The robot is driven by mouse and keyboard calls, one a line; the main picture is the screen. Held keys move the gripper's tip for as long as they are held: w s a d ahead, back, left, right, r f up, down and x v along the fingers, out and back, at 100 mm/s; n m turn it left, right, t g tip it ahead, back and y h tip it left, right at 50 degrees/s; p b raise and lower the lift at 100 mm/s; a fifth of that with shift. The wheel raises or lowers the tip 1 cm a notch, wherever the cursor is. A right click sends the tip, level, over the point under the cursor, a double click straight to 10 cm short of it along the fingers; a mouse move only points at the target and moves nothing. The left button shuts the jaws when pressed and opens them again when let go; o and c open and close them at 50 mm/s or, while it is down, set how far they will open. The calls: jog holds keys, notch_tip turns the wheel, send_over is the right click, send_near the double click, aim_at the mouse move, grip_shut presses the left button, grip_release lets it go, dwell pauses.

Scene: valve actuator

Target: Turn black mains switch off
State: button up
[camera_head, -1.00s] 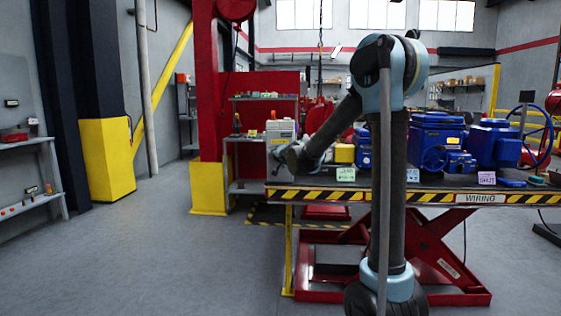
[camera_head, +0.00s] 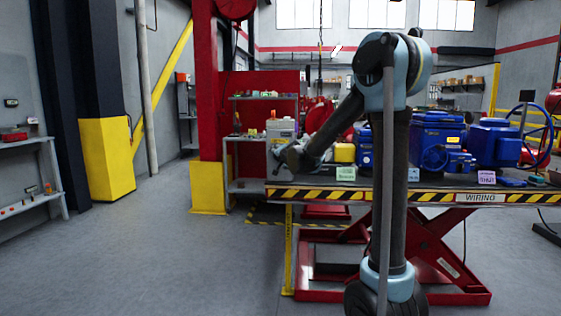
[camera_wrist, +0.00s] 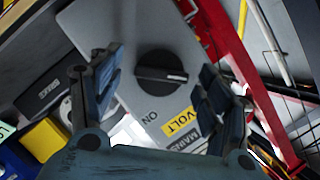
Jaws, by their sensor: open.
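The black mains switch (camera_wrist: 161,68) is a round rotary knob on a grey box (camera_wrist: 105,22). In the wrist view its grip bar lies nearly level, with a pale mark at its right end. The word ON is printed below it, upside down. My gripper (camera_wrist: 158,66) is open, one finger left and one right of the knob, with gaps at both sides. Whether the fingertips reach the knob's depth cannot be told. In the head view the grey box (camera_head: 281,127) stands at the workbench's left end, partly behind my arm; the knob cannot be made out there.
The workbench (camera_head: 335,195) has a striped front edge and carries blue actuators (camera_head: 437,140) to the right of my arm. A yellow block (camera_wrist: 45,138) lies beside the grey box. A red post (camera_head: 207,90) stands at the left; the floor in front is clear.

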jog(key=v, duration=1.1)
jog(key=shift+d, duration=0.2)
jog(key=shift+s+f, duration=0.1)
jog(key=shift+s, duration=0.1)
jog(key=s+d+f+n+g+h, duration=0.1)
jog(key=s+d+f+g+h, duration=0.1)
jog(key=s+d+f, duration=0.5)
jog(key=s+d+f+n+g+h, duration=0.1)
jog(key=s+d+f+g+h, duration=0.2)
jog(key=s+d, duration=0.7)
jog(key=s+d+f+n+g, duration=0.1)
jog(key=s+d+f+g, duration=0.1)
jog(key=s+f, duration=0.3)
jog(key=s+d+f+n+g, duration=0.2)
jog(key=s+f, duration=0.3)
jog(key=s, duration=0.6)
jog(key=s+d+f+n+g+y, duration=0.1)
jog(key=s+d+f+n+g, duration=0.1)
jog(key=s+f, duration=0.3)
jog(key=s+d+g, duration=0.1)
jog(key=s, duration=0.2)
jog(key=shift+s+f, duration=0.1)
jog(key=shift+s, duration=0.05)
